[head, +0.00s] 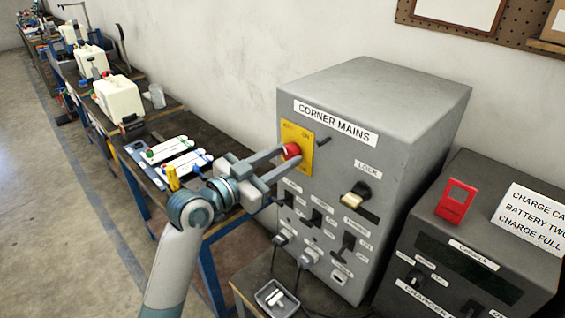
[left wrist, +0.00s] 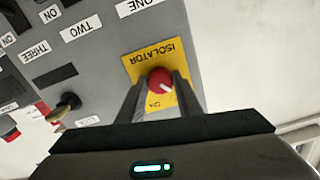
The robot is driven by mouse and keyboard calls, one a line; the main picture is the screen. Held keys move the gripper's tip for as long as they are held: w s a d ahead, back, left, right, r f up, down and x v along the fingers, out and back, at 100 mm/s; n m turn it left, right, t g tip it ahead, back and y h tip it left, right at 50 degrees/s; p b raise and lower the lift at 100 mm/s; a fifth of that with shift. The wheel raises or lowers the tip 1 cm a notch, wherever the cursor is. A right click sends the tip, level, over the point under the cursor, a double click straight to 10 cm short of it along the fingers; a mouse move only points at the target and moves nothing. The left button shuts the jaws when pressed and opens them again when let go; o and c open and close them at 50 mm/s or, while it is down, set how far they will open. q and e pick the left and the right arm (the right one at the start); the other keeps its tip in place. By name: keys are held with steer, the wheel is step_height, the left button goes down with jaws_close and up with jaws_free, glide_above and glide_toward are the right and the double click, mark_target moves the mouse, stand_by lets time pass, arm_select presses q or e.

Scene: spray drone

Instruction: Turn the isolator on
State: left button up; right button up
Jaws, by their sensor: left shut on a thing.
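The isolator is a red round knob (head: 291,151) on a yellow plate (head: 309,150), on the front of the grey cabinet (head: 400,110) labelled CORNER MAINS. In the left wrist view the red knob (left wrist: 160,80) shows a small white mark at its lower right, towards the ON label (left wrist: 153,104) on the yellow plate (left wrist: 140,68). My left gripper (head: 283,157) is shut on the knob, one finger on each side; it also shows in the left wrist view (left wrist: 160,88). My right gripper is not in view.
Below the plate are several black switches (head: 316,217), a lock knob (head: 357,195) and plugged cables (head: 309,258). A second grey unit with a red tag (head: 456,201) stands at the right. A bench (head: 125,135) with white containers runs along the wall at the left.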

arm_select(q)
steer(key=m+b, duration=0.2)
steer(key=m, duration=0.1)
steer(key=shift+a+f, duration=0.1)
steer(key=m+b, duration=0.1)
steer(key=m, duration=0.4)
steer(key=shift+b, duration=0.4)
steer(key=m, duration=0.4)
steer(key=shift+r, duration=0.25)
steer(key=shift+m, duration=1.9)
steer(key=shift+f, duration=0.1)
steer(key=o, duration=1)
steer(key=shift+o, duration=0.2)
